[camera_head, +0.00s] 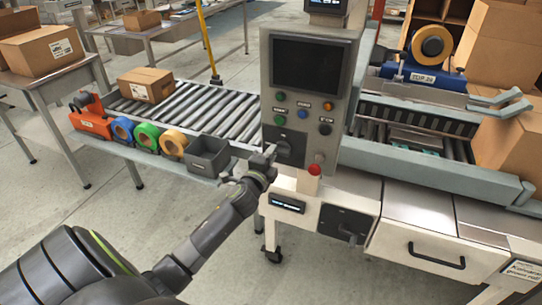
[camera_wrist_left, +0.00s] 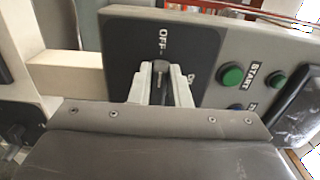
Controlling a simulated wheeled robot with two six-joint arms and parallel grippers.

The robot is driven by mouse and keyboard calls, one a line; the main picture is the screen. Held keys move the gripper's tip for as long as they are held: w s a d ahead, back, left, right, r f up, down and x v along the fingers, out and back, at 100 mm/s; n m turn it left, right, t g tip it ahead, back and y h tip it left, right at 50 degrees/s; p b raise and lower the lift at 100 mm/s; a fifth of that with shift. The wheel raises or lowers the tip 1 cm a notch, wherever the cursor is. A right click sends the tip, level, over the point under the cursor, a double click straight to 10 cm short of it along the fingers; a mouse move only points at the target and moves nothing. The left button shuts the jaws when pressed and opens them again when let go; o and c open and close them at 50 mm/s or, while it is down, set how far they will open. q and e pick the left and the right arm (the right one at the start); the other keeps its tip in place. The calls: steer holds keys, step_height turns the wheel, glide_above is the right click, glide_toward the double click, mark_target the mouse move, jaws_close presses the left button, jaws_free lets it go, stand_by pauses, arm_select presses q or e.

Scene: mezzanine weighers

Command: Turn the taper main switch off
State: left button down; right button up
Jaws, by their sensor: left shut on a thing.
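The taper main switch is a dark knob (camera_wrist_left: 160,88) on a black plate (camera_head: 294,148) low on the grey control panel. The plate also shows in the left wrist view (camera_wrist_left: 126,50), with a white OFF mark above the knob and a partly covered mark to its right. My left gripper (camera_head: 268,154) reaches the plate from the left front; in the left wrist view its fingers (camera_wrist_left: 161,90) are shut on the knob from both sides. The knob's visible end lines up roughly with the OFF mark; the rest is hidden. My right gripper is in neither view.
The panel (camera_head: 345,95) has a dark screen, coloured buttons, and a red button (camera_head: 315,169) close below the switch. Another black switch plate (camera_head: 346,224) is on the lower cabinet. A grey bin (camera_head: 208,155) and tape rolls (camera_head: 147,135) stand left, beside the roller conveyor (camera_head: 215,110).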

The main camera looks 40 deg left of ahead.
arm_select(q)
steer(key=c, duration=1.4)
jaws_free()
steer(key=shift+o, duration=0.2)
steer(key=b+v, duration=0.1)
steer(key=v, duration=1.6)
steer(key=shift+s+d, duration=0.15)
steer(key=shift+s, duration=0.05)
steer(key=shift+f, duration=0.1)
